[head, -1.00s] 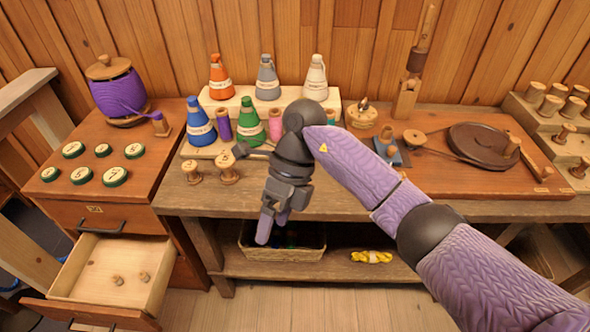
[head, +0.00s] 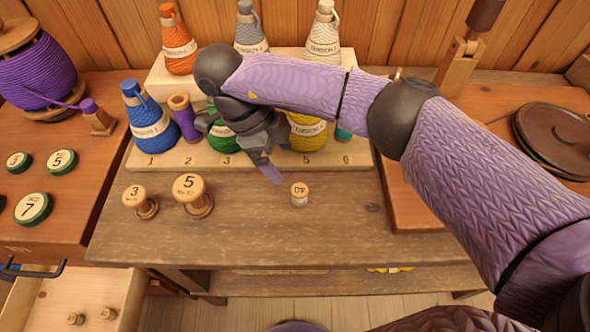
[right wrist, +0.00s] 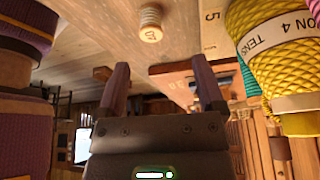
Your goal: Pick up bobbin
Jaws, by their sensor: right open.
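A small pale bobbin (head: 299,194) with a numbered top stands upright on the bench in front of the cone rack. It also shows in the right wrist view (right wrist: 149,22), beyond my fingers. Two wooden bobbins, marked 3 (head: 140,202) and 5 (head: 193,197), stand to its left. A purple-wound bobbin (head: 183,117) stands on the rack. My right gripper (head: 275,160) is open and empty, above and slightly left of the pale bobbin, apart from it. It hides part of the green cone (head: 222,130). My left gripper is not in view.
The rack (head: 205,160) carries blue (head: 148,122) and yellow (head: 307,132) cones; orange, grey and white cones stand behind on a raised step. A winder board (head: 440,200) lies right. An open drawer (head: 70,290) is at lower left. The front bench is mostly clear.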

